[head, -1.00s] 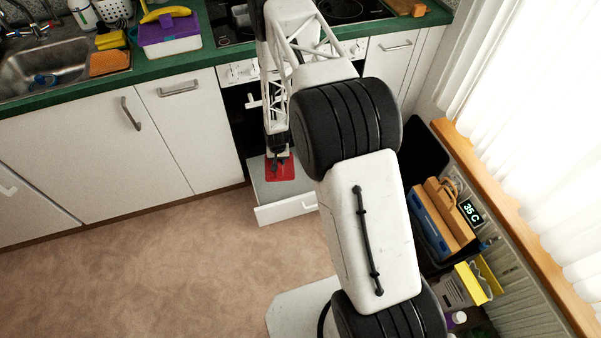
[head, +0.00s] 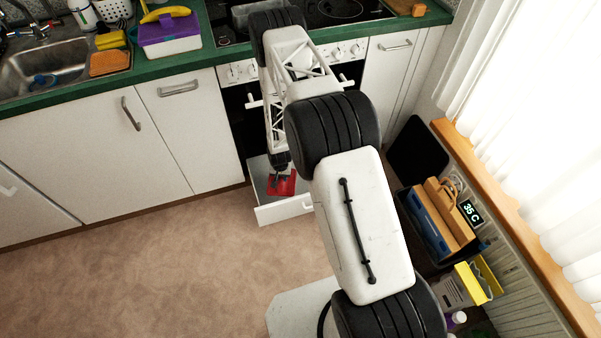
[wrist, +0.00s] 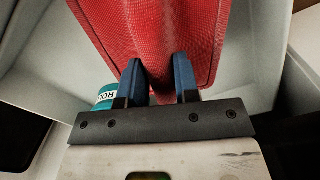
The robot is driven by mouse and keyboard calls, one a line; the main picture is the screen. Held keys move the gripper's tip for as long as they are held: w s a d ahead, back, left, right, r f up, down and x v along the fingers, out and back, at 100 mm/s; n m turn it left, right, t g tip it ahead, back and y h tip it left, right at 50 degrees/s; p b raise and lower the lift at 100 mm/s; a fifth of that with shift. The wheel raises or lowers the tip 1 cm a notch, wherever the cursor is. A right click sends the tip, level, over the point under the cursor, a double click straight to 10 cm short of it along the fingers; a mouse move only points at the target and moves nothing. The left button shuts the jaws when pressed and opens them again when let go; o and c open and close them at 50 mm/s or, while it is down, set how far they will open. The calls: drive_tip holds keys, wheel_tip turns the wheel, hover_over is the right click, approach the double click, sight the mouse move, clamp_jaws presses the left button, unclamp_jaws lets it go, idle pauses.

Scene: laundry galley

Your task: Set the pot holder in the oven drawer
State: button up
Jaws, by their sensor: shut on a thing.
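The red pot holder (head: 288,187) is pinched in my gripper (head: 280,176), inside the outline of the open oven drawer (head: 284,211). In the wrist view, the blue fingers of my gripper (wrist: 158,80) are shut on the near edge of the pot holder (wrist: 150,35). The pale walls of the drawer (wrist: 245,70) surround it there. I cannot tell whether the pot holder touches the drawer floor.
A teal can (wrist: 106,94) with a white label shows beside my left finger in the wrist view. The oven front with its knobs (head: 345,52) stands above the drawer. Bare floor (head: 150,260) lies in front.

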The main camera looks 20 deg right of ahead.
drive_tip(key=shift+f, duration=0.1)
drive_tip(key=shift+f, duration=2.8)
drive_tip(key=shift+f, duration=0.15)
drive_tip(key=shift+f, duration=1.9)
drive_tip(key=shift+f, duration=0.2)
drive_tip(key=o, duration=0.9)
drive_tip(key=shift+r, duration=0.15)
drive_tip(key=shift+r, duration=6.05)
